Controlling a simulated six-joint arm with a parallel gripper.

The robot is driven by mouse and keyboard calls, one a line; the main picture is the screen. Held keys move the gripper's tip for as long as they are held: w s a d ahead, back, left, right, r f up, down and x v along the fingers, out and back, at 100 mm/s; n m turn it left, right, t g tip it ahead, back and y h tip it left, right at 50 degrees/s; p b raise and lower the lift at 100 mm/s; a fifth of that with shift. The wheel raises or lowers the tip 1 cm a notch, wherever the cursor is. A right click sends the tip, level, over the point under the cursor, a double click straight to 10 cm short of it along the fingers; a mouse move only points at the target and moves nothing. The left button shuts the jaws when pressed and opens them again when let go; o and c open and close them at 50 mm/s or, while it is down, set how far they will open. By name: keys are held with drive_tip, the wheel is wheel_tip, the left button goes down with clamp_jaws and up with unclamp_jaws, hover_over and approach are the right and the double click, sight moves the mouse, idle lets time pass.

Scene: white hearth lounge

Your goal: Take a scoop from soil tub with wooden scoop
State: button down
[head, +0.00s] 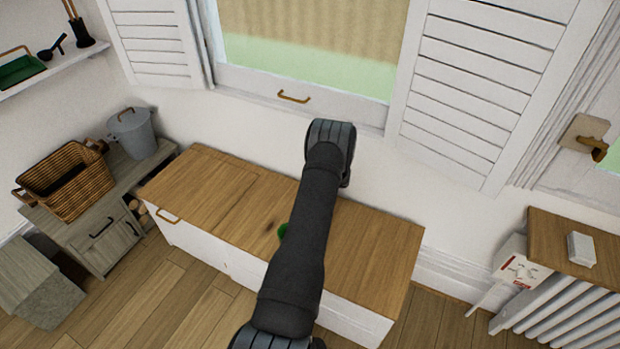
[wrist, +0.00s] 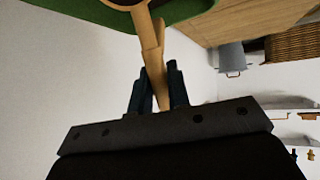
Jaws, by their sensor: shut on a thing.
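The wooden scoop (wrist: 152,50) is in the wrist view, with its pale handle running up from between my fingers to its bowl at the top edge. My gripper (wrist: 157,82) is shut on the scoop's handle. The green soil tub (wrist: 188,10) shows along the top of the wrist view, by the scoop's bowl. A small dark patch shows at the bowl; I cannot tell whether it is soil or how deep the bowl sits. In the head view a sliver of the green tub (head: 283,232) shows beside my arm, which hides the rest, the scoop and my gripper.
The wooden bench top (head: 375,255) is clear on both sides of my arm. The white wall and window sill (head: 270,85) stand close behind. A wicker basket (head: 75,190) and grey bucket (head: 133,132) stand on a cabinet at left; a radiator (head: 560,300) is at right.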

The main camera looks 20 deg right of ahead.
drive_tip(key=shift+r, duration=3.6)
drive_tip(key=shift+w+a+r+n+g+h, duration=0.1)
drive_tip(key=shift+w+a+r+g+h, duration=0.35)
drive_tip(key=shift+w+g, duration=0.3)
drive_tip(key=shift+w+a+r+n+g+h, duration=0.1)
drive_tip(key=shift+w+a+r+g+h, duration=0.4)
drive_tip(key=shift+g, duration=0.5)
drive_tip(key=shift+w+a+r+n+g+h, duration=0.1)
drive_tip(key=shift+w+a+r+g+h, duration=0.2)
drive_tip(key=shift+w+r+g+h, duration=0.4)
